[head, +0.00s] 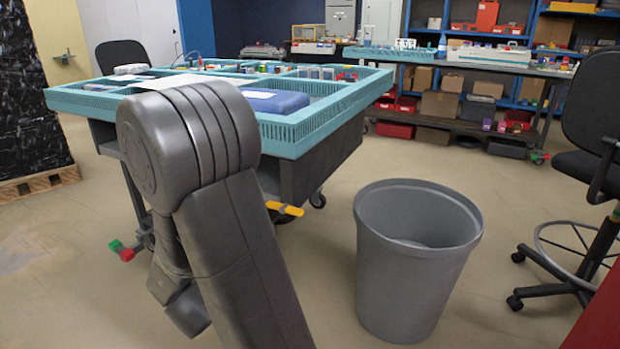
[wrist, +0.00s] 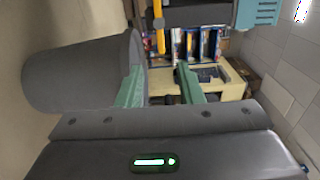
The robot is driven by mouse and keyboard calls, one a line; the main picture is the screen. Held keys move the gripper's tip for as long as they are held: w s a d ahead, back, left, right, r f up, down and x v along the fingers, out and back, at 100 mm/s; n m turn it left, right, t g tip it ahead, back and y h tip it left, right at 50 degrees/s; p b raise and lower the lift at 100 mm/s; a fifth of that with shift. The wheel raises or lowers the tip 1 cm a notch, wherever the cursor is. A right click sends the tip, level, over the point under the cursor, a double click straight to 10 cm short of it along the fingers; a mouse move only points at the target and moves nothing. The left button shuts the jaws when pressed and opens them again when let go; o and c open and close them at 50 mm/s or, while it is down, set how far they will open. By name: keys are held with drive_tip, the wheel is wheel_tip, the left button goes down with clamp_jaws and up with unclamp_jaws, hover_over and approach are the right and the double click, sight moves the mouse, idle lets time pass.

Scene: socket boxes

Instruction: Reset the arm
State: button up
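My gripper (wrist: 160,85) shows in the wrist view with two teal fingers spread apart. In the head view my grey arm is folded in the foreground, in front of the teal-topped cart (head: 330,112). The gripper's fingers cannot be made out in the head view.
A grey bin (head: 408,290) stands on the floor right of my arm; it also shows close to the left finger in the wrist view (wrist: 80,75). A black chair (head: 590,165) is at the right. Shelves with boxes (head: 440,103) line the back. Floor between bin and shelves is clear.

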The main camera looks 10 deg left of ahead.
drive_tip(key=b+x, duration=0.2)
drive_tip(key=x, duration=1)
drive_tip(key=shift+w+d+b, duration=0.15)
drive_tip(key=shift+w+b, duration=0.15)
drive_tip(key=shift+s, duration=0.15)
drive_tip(key=p, duration=0.3)
approach(288, 213)
drive_tip(key=b+x, duration=0.1)
drive_tip(key=x, duration=0.3)
drive_tip(key=d+b+x, duration=0.1)
drive_tip(key=b+x, duration=0.1)
drive_tip(key=x, duration=0.2)
drive_tip(key=shift+d+r, duration=0.15)
drive_tip(key=shift+r+n+p, duration=0.3)
drive_tip(key=shift+n, duration=0.6)
drive_tip(key=shift+r+n+p, duration=0.15)
drive_tip(key=shift+n+p, duration=0.35)
drive_tip(key=shift+n, duration=0.4)
